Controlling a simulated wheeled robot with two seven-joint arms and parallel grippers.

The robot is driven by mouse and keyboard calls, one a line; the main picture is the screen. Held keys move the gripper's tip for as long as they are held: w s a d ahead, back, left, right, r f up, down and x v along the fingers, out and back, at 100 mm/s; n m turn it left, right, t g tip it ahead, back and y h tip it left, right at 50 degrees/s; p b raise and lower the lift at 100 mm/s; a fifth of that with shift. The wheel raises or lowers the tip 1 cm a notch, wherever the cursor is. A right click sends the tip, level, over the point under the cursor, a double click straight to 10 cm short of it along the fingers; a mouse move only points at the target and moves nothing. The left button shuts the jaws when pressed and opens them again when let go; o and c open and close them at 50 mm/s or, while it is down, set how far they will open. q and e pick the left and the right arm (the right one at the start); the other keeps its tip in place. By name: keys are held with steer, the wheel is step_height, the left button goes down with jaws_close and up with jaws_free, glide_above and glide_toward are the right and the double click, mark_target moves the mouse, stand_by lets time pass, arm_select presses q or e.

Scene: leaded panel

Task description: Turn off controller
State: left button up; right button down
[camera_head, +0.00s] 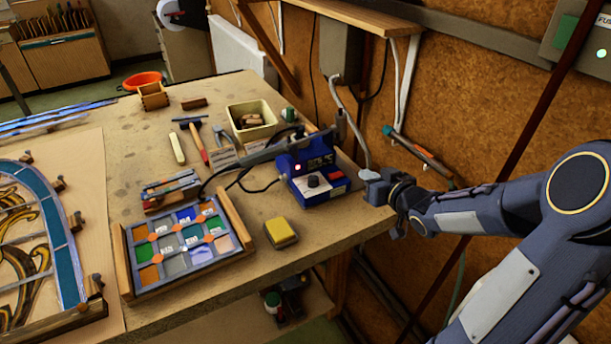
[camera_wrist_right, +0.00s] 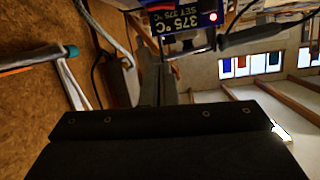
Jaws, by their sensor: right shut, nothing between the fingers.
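The controller (camera_head: 318,182) is a blue box on the workbench near its right edge, with a dark display, a black knob (camera_head: 313,181) and a red switch (camera_head: 337,174). A red light glows on it. In the right wrist view its display (camera_wrist_right: 190,22) reads 375 °C with "SET 375 °C" below, and the red light is lit there too. My right gripper (camera_head: 370,178) is shut and empty, just right of the controller and apart from it. Its dark body fills the lower part of the wrist view. My left gripper is not in view.
A soldering iron on a stand (camera_head: 268,152) with a cable lies left of the controller. A yellow sponge (camera_head: 280,232) and a tray of coloured glass (camera_head: 185,248) lie in front. A cork wall (camera_head: 450,110) with a conduit and tool rises behind my gripper.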

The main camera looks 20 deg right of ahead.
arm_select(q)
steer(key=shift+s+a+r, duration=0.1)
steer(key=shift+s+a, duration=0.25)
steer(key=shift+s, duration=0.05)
arm_select(e)
steer(key=shift+w+a+t+y, duration=0.3)
steer(key=shift+w+a+y, duration=0.1)
steer(key=shift+a, duration=0.1)
steer(key=shift+w, duration=0.1)
steer(key=p, duration=0.1)
glide_above(338, 183)
steer(key=shift+w+d+f, duration=0.1)
steer(key=shift+f, duration=0.5)
steer(key=shift+w+d+f, duration=0.1)
steer(key=shift+f, duration=0.5)
step_height(338, 183, down, 3)
steer(key=shift+s+a+r, duration=0.1)
steer(key=shift+r, duration=0.05)
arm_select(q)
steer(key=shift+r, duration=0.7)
arm_select(e)
steer(key=shift+a+f, duration=0.1)
steer(key=shift+f, duration=0.55)
